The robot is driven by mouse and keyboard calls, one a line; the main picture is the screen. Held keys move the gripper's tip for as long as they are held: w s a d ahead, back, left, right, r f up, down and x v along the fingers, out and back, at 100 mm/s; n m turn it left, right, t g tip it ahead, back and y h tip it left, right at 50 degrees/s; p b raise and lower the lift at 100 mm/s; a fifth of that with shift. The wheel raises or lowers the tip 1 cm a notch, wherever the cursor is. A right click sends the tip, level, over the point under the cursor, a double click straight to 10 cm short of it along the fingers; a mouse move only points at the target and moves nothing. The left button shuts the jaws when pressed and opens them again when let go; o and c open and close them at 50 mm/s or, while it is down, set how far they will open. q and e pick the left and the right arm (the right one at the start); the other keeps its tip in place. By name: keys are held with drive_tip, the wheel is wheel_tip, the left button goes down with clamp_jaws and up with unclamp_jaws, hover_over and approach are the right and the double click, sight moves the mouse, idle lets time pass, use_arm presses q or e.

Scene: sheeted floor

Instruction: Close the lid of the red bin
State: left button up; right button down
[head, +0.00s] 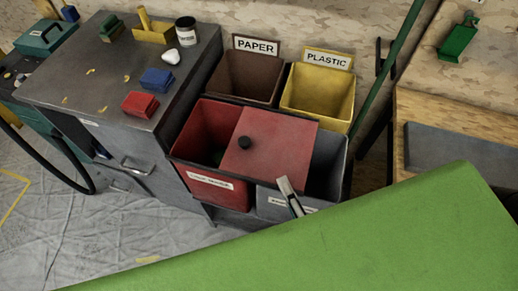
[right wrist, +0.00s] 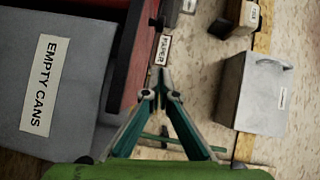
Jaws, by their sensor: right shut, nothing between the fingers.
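The red bin (head: 185,150) stands at the front left of a group of bins, its left part open. Its flat red lid (head: 280,150) lies off to the right, over part of the bin and part of the grey bin beside it. A black knob (head: 245,143) sits near the lid's left edge. My right gripper (head: 287,184) is shut and empty at the lid's front right edge, above the grey bin's front; whether it touches the lid I cannot tell. Its closed fingertips show in the right wrist view (right wrist: 163,85). My left gripper is not in view.
The grey bin (head: 329,165), labelled EMPTY CANS in the right wrist view (right wrist: 40,85), is right of the red bin. Brown paper (head: 240,75) and yellow plastic (head: 318,92) bins stand behind. A grey cabinet (head: 110,80) with small items stands left.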

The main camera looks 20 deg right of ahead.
sight(257, 158)
drive_tip(key=w, duration=0.3)
drive_tip(key=w+p, duration=0.1)
drive_tip(key=w, duration=0.3)
drive_tip(key=w+p, duration=0.1)
drive_tip(key=w, duration=0.2)
drive_tip(key=shift+w+a+f, duration=0.15)
drive_tip(key=shift+a+f, duration=0.05)
drive_tip(key=shift+f, duration=0.2)
drive_tip(key=shift+w+a+f+p, duration=0.25)
drive_tip(key=shift+w+a+p, duration=0.15)
drive_tip(key=shift+w+a, duration=0.45)
drive_tip(key=shift+w+a+f, duration=0.2)
drive_tip(key=shift+w+a, duration=0.05)
drive_tip(key=shift+a, duration=0.3)
